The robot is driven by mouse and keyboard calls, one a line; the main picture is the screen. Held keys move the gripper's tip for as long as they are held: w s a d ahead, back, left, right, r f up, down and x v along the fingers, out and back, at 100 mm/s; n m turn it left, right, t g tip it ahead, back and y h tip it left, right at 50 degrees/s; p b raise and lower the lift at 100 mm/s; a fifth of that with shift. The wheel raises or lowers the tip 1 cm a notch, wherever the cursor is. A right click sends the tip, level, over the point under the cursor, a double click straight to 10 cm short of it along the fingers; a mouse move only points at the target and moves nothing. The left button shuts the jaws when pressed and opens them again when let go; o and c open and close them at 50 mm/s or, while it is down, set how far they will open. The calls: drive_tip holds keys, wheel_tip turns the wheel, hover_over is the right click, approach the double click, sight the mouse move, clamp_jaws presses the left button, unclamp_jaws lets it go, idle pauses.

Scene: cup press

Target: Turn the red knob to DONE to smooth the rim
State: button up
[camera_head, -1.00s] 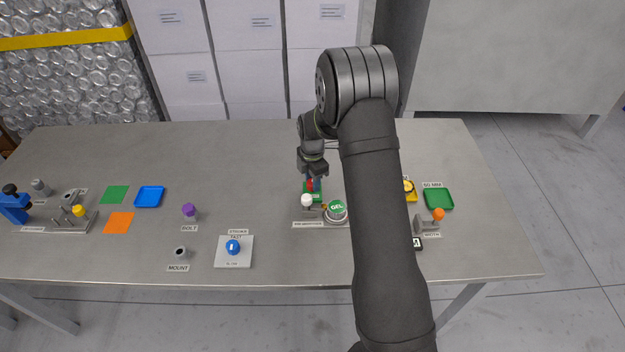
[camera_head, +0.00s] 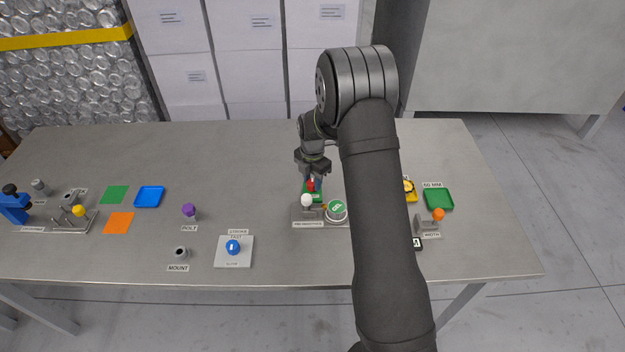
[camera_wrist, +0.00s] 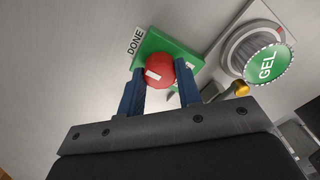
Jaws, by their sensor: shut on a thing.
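The red knob (camera_wrist: 160,71) stands on a green base (camera_wrist: 188,53) and has a white mark on its top left side. A white DONE label (camera_wrist: 135,41) lies at the base's upper left corner. My gripper (camera_wrist: 161,76) is shut on the knob, with one blue finger on its left and one on its right. In the head view, the red knob (camera_head: 311,185) shows below my gripper (camera_head: 312,177), on the green base (camera_head: 314,197). Another label at the base's lower right is mostly hidden by the right finger.
A round green GEL button (camera_wrist: 265,64) in a grey housing stands close to the right of the base. A yellow knob (camera_wrist: 240,89) is below it.

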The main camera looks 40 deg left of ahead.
sight(312, 181)
drive_tip(key=o, duration=1)
drive_tip(key=shift+c, duration=0.2)
wheel_tip(312, 181, up, 18)
drive_tip(key=shift+f, duration=0.25)
wheel_tip(312, 181, down, 18)
drive_tip(key=shift+r, duration=0.2)
